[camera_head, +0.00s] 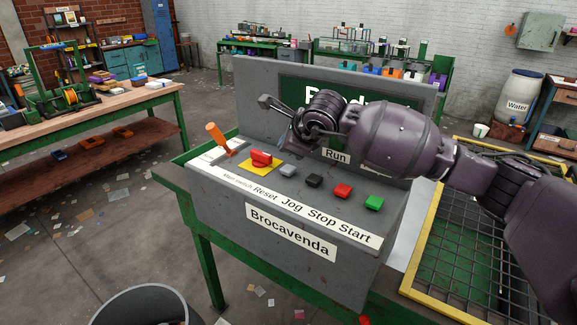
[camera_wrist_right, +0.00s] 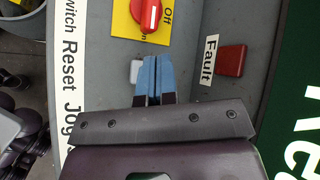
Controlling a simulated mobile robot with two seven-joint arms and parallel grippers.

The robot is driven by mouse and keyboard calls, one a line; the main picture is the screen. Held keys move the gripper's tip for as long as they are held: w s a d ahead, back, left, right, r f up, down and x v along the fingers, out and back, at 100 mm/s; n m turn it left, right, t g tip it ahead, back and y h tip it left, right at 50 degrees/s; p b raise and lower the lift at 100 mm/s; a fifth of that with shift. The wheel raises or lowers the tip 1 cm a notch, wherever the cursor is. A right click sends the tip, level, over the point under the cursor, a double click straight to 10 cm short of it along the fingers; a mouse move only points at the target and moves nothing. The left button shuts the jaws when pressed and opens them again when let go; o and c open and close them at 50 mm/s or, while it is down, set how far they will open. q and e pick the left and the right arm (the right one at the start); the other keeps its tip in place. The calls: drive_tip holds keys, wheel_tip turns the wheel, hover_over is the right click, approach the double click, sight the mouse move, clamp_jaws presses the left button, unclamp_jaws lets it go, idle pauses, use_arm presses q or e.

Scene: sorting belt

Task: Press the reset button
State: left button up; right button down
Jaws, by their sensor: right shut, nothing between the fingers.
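The grey control console (camera_head: 220,185) stands on a green frame, its label strip reading Main switch, Reset, Jog, Stop, Start. A small light-grey button (camera_head: 288,170) lines up with the Reset label. In the right wrist view this button (camera_wrist_right: 135,71) shows just left of my fingertips, partly covered by them. My right gripper (camera_wrist_right: 158,65) is shut and empty, its blue-tipped fingers over the panel beside the button. I cannot tell whether they touch anything. In the head view my right arm reaches in from the right, and its fingertips are hard to make out. My left gripper is out of view.
A red rotary switch (camera_head: 261,158) on a yellow plate and an orange lever (camera_head: 216,134) lie left of the button. Black (camera_head: 314,180), red (camera_head: 342,191) and green (camera_head: 374,202) buttons lie right. A red Fault light (camera_wrist_right: 232,60) sits on the upright panel.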

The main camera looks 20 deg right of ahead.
drive_tip(key=shift+r+p, duration=0.3)
drive_tip(key=shift+r, duration=0.85)
drive_tip(key=shift+f, duration=0.1)
